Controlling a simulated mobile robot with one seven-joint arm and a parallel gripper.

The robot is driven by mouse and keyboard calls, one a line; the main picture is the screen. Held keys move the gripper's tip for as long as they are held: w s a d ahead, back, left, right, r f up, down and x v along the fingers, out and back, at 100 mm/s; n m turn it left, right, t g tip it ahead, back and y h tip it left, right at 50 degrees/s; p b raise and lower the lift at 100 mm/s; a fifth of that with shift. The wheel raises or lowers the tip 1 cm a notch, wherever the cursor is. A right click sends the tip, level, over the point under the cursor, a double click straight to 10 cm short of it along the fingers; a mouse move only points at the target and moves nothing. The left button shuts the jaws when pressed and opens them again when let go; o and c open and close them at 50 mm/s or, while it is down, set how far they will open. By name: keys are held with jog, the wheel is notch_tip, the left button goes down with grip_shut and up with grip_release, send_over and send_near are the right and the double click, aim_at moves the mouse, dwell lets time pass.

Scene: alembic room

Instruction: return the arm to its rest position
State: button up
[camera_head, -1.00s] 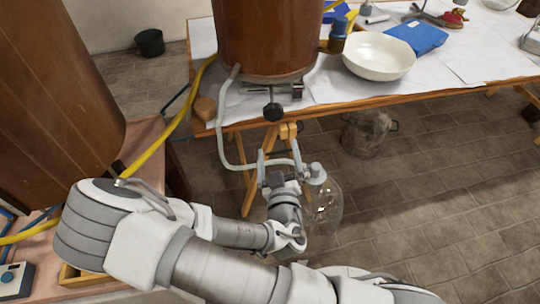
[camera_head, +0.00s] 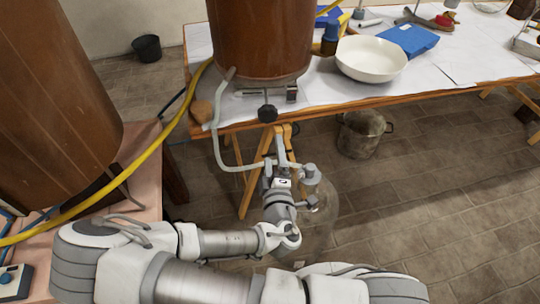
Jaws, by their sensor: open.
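My arm reaches from the bottom of the view up to my gripper (camera_head: 281,160), which hangs below the front edge of the table. My gripper is open, and I see nothing held in it. Its fingers point up and away, partly overlapping in this view. A clear round glass flask (camera_head: 322,220) with a grey fitting (camera_head: 311,174) on top is just right of my gripper and wrist. I cannot tell whether they touch. A pale hose (camera_head: 219,150) drops from the table and runs behind my gripper toward that fitting.
A copper vessel (camera_head: 262,45) and white bowl (camera_head: 371,58) stand on the table (camera_head: 450,70). A wooden trestle (camera_head: 250,195) is behind my gripper. A large brown vessel (camera_head: 55,95) and yellow hose (camera_head: 120,180) are left. A metal pot (camera_head: 361,134) is on the floor; floor at right is clear.

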dwell(0.5)
jog(key=s+d+f+m+g+h, duration=0.1)
jog(key=d+f+m+g+h, duration=0.3)
jog(key=m+g, duration=0.5)
jog(key=s+a+r+m+g+y, duration=0.1)
jog(key=s+r+m+y, duration=0.15)
jog(key=r, duration=0.45)
jog(key=s+a+r+m+g+y, duration=0.1)
jog(key=a+r+m+g+y, duration=0.15)
jog(key=r, duration=0.35)
jog(key=s+d+r+h+p, duration=0.1)
jog(key=s+d+r, duration=0.55)
jog(key=r, duration=0.25)
jog(key=s+d+r+h, duration=0.1)
jog(key=s+d+r, duration=0.4)
jog(key=s+r, duration=0.25)
notch_tip(320, 180, up, 12)
jog(key=p, duration=1.1)
jog(key=shift+w+m+t+p, duration=0.3)
jog(key=shift+w+m+t, duration=0.05)
jog(key=shift+w+m, duration=0.1)
